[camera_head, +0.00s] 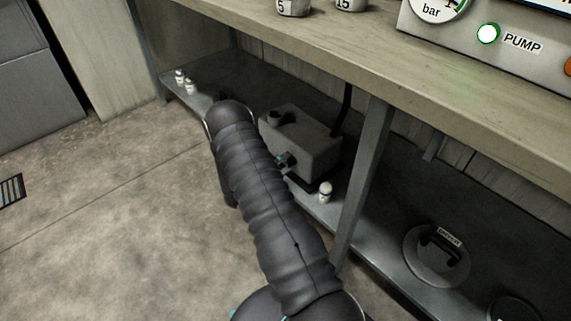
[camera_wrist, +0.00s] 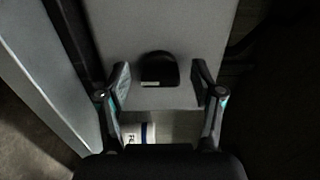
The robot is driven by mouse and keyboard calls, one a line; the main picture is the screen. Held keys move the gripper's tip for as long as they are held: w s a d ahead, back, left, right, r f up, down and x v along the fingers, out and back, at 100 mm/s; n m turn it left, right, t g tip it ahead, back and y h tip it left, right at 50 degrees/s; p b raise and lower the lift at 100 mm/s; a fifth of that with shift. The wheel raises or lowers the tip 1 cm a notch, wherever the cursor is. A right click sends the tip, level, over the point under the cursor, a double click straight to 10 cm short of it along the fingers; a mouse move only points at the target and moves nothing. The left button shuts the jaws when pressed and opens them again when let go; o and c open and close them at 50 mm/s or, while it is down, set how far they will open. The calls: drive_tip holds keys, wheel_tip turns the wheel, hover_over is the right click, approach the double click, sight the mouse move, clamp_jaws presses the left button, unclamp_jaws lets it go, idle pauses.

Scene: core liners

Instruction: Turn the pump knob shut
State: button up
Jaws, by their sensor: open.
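The pump (camera_head: 308,140) is a grey box on the low shelf under the bench, partly behind my arm in the head view. In the wrist view its grey face (camera_wrist: 150,30) carries a black rounded knob (camera_wrist: 158,66) with a small white mark near its lower edge. My gripper (camera_wrist: 159,74) is open, with one finger to each side of the knob and a visible gap on both sides. In the head view my arm hides most of the gripper and the knob; only a bit of finger (camera_head: 284,160) shows by the pump.
A small white bottle (camera_head: 325,192) stands on the shelf right of the pump; a labelled white bottle (camera_wrist: 138,132) shows below the knob. A bench leg (camera_head: 362,175) and the benchtop (camera_head: 380,75) bound the space. A round lid (camera_head: 437,262) lies right of the leg.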

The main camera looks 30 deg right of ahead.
drive_tip(key=s+a, duration=0.1)
drive_tip(key=a, duration=1.1)
drive_tip(key=shift+s, duration=0.3)
